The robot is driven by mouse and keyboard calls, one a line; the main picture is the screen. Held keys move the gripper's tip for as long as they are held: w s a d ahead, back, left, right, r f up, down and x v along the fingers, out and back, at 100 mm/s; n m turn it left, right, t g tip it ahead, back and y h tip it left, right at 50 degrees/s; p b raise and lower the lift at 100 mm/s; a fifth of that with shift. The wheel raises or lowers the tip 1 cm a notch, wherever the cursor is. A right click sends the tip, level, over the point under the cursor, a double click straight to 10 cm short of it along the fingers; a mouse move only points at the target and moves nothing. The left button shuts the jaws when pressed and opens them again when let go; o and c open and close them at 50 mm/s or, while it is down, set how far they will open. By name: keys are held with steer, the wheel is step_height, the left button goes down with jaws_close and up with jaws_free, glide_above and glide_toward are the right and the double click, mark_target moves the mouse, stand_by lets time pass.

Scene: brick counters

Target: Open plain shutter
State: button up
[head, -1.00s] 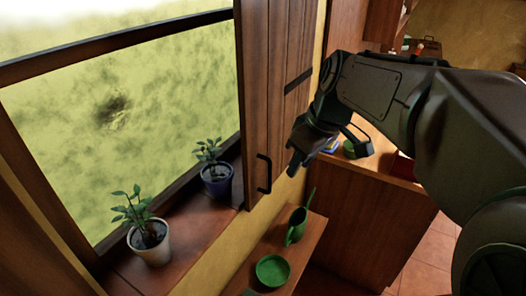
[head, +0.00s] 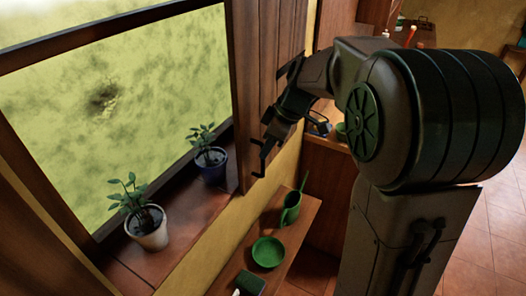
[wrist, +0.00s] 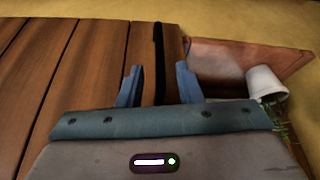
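The plain shutter (head: 253,85) is a brown plank panel at the right side of the window, with a black bar handle (head: 262,158) near its lower edge. My gripper (head: 270,136) is at the handle, partly hiding its upper part. In the wrist view the shutter (wrist: 85,70) fills the left half. The handle (wrist: 158,45) lies between the two blue fingers of my gripper (wrist: 158,68), which are apart with a gap on each side. I cannot tell how deep the handle sits between them.
A white potted plant (head: 148,230) and a blue potted plant (head: 210,165) stand on the window sill (head: 185,215). The white pot (wrist: 265,82) shows at right in the wrist view.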

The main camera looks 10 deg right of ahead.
mark_target(263, 174)
steer(key=shift+p+x, duration=0.3)
steer(key=shift+x, duration=1.8)
jaws_close()
steer(key=shift+s, duration=0.1)
